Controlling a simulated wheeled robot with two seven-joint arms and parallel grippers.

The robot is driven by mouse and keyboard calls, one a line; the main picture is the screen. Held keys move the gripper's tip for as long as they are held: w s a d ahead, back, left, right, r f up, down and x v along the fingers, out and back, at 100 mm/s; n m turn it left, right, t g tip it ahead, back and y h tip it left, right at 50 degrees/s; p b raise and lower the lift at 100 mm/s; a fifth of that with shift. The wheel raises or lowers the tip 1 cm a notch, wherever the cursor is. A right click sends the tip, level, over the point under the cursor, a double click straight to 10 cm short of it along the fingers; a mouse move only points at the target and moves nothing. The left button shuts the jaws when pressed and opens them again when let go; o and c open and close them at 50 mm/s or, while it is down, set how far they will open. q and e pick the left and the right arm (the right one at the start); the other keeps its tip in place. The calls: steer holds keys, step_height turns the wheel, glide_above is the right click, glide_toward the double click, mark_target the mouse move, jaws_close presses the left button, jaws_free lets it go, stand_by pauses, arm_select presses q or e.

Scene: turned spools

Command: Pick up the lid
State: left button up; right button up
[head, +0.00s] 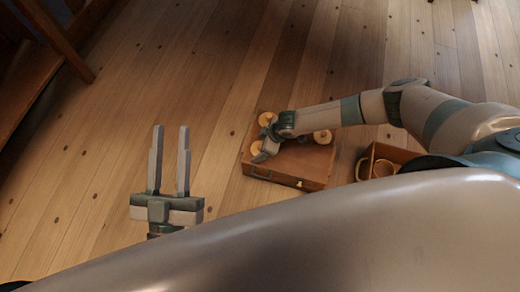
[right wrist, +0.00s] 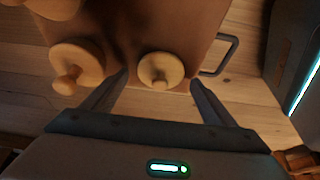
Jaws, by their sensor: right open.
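Round pale wooden pieces with a central knob, which look like lids, sit on a brown wooden case. In the right wrist view one such lid (right wrist: 160,70) lies between the spread fingers of my right gripper (right wrist: 158,92), which is open. Whether the fingers touch it I cannot tell. A second knobbed piece (right wrist: 78,66) is left of the left finger. In the head view my right gripper (head: 264,154) is low over the case's left side, beside a round piece (head: 257,148). My left gripper (head: 170,150) is open and empty, left of the case, fingers apart.
The case (head: 310,162) has a handle (head: 275,178) on its front side. More round pieces sit on it, at the back (head: 266,118) and right (head: 322,136). An open wooden box (head: 366,166) with tan contents stands right of it. The plank floor (head: 110,130) is clear leftward.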

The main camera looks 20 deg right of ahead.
steer(key=shift+f, duration=0.2)
stand_by(0.4)
steer(key=c, duration=1.1)
